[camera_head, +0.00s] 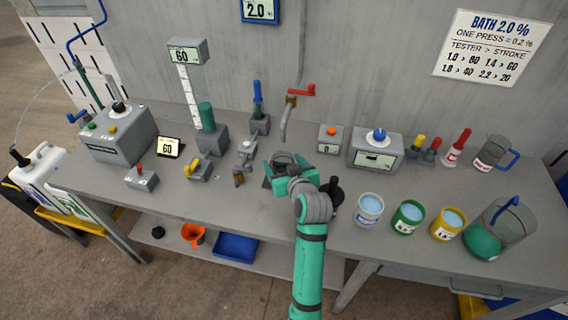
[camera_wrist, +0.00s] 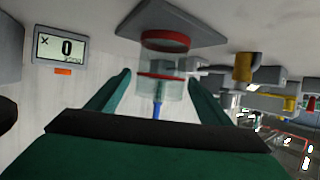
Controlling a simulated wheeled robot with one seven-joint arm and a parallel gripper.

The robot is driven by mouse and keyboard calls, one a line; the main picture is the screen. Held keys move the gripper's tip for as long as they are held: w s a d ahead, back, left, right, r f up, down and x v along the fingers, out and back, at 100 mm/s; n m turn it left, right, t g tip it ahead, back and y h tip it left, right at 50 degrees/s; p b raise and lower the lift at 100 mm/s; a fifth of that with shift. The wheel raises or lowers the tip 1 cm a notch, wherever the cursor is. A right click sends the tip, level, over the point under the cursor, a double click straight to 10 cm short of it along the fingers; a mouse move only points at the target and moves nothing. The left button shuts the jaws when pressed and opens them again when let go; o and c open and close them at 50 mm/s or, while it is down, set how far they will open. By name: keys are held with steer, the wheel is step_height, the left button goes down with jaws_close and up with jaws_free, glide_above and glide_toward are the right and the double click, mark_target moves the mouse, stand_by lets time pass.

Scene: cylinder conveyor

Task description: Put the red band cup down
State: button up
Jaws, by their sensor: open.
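The red band cup (camera_wrist: 160,76) shows in the wrist view as a clear cylinder with red bands, in line with the gap between my fingers. That view looks upside down, with the table at the top. The cup appears to stand on a grey plate (camera_wrist: 200,25). My gripper (camera_head: 284,172) is open at the middle of the bench in the head view, just in front of the red-handled tap. Its teal fingers also show in the wrist view (camera_wrist: 157,74), one on each side of the cup, with no clear contact. In the head view my gripper mostly hides the cup.
The red-handled tap (camera_head: 290,100) stands behind my gripper. A white cup (camera_head: 369,211) and a green cup (camera_head: 407,218) stand front right. A small tool (camera_head: 243,160) is left.

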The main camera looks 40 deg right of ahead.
steer(key=v, duration=1.2)
steer(key=shift+f, duration=0.1)
